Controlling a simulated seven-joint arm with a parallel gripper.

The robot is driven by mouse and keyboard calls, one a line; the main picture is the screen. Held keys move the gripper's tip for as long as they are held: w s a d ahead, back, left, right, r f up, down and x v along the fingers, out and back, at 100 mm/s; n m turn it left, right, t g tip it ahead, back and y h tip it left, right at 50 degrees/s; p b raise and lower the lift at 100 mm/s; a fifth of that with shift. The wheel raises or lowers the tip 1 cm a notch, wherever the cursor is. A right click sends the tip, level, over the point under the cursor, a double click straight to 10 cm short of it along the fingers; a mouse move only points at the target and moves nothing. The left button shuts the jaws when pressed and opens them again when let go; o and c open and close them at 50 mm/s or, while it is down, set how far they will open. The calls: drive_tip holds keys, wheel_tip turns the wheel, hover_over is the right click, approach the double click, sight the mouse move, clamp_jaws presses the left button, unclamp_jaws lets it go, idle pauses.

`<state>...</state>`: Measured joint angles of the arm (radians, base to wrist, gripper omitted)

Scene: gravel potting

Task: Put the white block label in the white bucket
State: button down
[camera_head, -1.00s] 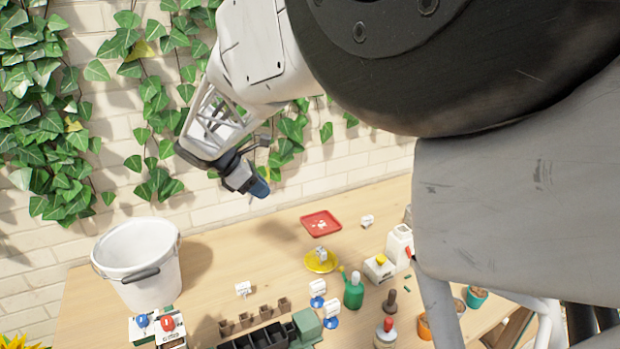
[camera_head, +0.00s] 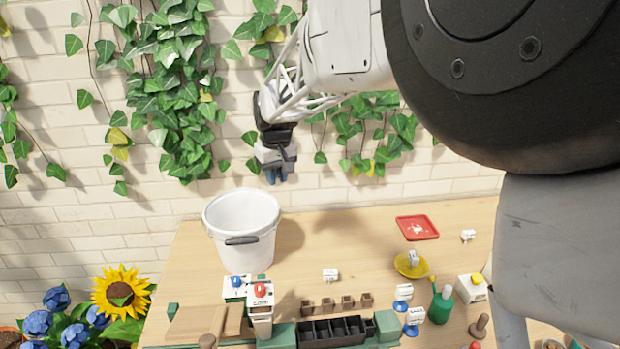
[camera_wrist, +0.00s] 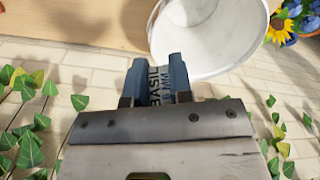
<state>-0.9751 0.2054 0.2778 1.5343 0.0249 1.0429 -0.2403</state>
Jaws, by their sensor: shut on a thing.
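In the camera_head view my gripper (camera_head: 276,176) points down, above and slightly right of the white bucket (camera_head: 240,240). The label cannot be made out there. The bucket stands upright on the table and its mouth shows as open. In the wrist view the bucket (camera_wrist: 205,45) is beyond the fingers, to the upper right.
A brick wall with ivy stands behind. A sunflower (camera_head: 121,297) is at the lower left.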

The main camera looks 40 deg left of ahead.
drive_tip(key=s+a+r+m+t+y, duration=0.25)
drive_tip(key=s+a+m, duration=0.3)
drive_tip(key=a, duration=0.45)
drive_tip(key=shift+n, duration=0.35)
drive_tip(key=shift+s+d+f, duration=0.1)
drive_tip(key=shift+d+f, duration=0.05)
drive_tip(key=shift+f, duration=1.1)
drive_tip(key=shift+s+d+f, duration=0.1)
drive_tip(key=shift+d+f, duration=0.05)
drive_tip(key=shift+f, duration=1.05)
drive_tip(key=shift+f, duration=0.2)
wheel_tip(320, 180, down, 11)
drive_tip(key=shift+r, duration=0.2)
drive_tip(key=c, duration=0.9)
unclamp_jaws()
drive_tip(key=shift+c, duration=0.2)
